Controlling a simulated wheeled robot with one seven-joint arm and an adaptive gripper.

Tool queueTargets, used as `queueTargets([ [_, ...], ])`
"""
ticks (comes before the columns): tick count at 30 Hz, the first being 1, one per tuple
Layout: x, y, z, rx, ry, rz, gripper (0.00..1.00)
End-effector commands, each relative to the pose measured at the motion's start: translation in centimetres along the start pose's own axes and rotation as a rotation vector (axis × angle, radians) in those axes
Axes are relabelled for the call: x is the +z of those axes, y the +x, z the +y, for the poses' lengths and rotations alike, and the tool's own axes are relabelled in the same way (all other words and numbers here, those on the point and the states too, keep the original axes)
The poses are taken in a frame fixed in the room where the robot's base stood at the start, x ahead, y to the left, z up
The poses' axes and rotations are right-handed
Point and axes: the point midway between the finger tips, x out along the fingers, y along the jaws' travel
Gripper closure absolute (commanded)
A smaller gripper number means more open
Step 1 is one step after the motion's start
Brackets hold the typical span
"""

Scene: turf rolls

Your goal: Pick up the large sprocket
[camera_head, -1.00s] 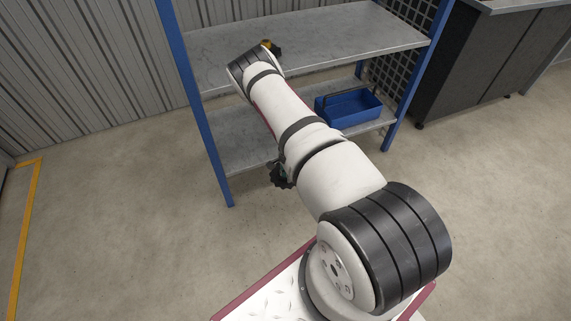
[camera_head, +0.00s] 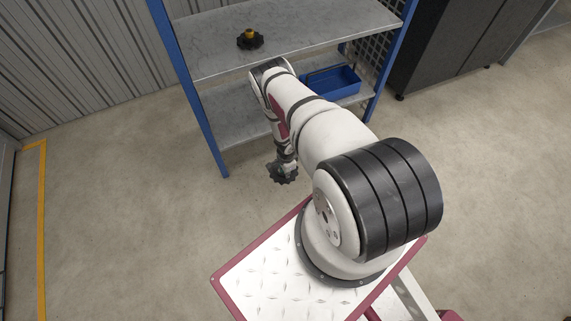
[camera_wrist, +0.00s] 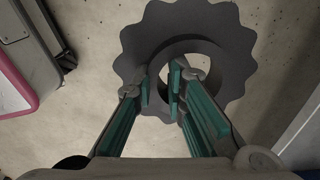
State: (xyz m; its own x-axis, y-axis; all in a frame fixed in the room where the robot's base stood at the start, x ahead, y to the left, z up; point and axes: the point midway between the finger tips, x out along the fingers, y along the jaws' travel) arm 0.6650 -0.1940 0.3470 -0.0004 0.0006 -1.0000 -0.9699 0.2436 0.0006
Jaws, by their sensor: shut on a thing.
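The large sprocket is a dark grey toothed ring (camera_wrist: 235,52) with a wide central hole, and it fills the upper middle of the wrist view. My gripper (camera_wrist: 172,88) is shut on the sprocket's ring wall, with one teal-padded finger inside the hole and the other outside. In the head view the sprocket (camera_head: 284,174) hangs at the end of my arm, in front of the shelf and above the floor. The fingers are too small to make out there.
A smaller dark sprocket with a yellow hub (camera_head: 249,39) sits on the upper shelf (camera_head: 300,30). A blue bin (camera_head: 333,82) stands on the lower shelf (camera_head: 228,118). Blue posts frame the rack. The concrete floor (camera_head: 120,220) on the left is clear.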

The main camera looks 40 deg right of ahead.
Motion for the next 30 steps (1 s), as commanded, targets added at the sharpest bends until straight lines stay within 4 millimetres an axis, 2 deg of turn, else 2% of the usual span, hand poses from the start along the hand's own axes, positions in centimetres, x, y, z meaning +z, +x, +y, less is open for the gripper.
queueTargets([
  [1,0.0,-0.5,1.2,0.001,0.000,-0.001,1.00],
  [8,0.0,-0.5,5.0,0.001,0.001,0.001,1.00],
  [14,0.1,-0.5,9.2,0.001,0.005,-0.001,1.00],
  [17,-0.1,0.1,10.3,0.012,0.014,0.000,1.00],
  [22,0.3,-0.1,11.5,-0.002,0.012,-0.004,1.00],
  [24,0.2,0.2,12.8,0.009,0.010,0.000,1.00],
  [30,0.4,0.1,14.7,0.002,0.003,0.000,1.00],
])
